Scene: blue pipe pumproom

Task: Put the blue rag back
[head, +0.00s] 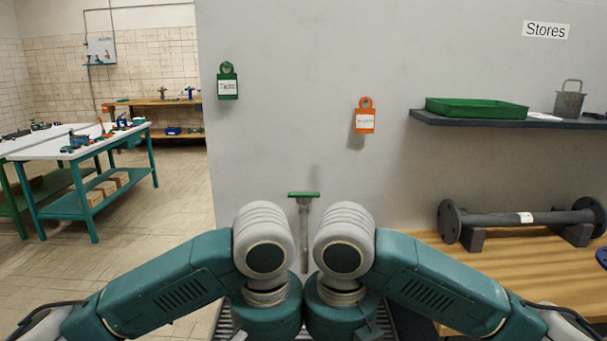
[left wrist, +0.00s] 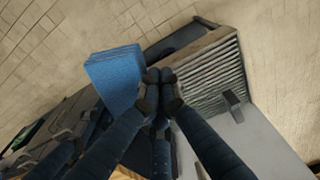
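The blue rag (left wrist: 114,78) shows in the left wrist view as a thick folded pad, left of the fingertips. My left gripper (left wrist: 158,80) has its dark fingers drawn together at the rag's right edge and looks shut on it; the exact contact is partly hidden by the fingers. The rag appears held clear of the floor. In the head view neither the rag nor either gripper shows; both arms run out through the lower corners.
A grey wall carries a green tag (head: 228,88) and an orange tag (head: 365,120). A wooden bench (head: 480,284) holds a flanged pipe (head: 520,219). Free floor lies left, before a white-topped table (head: 75,148).

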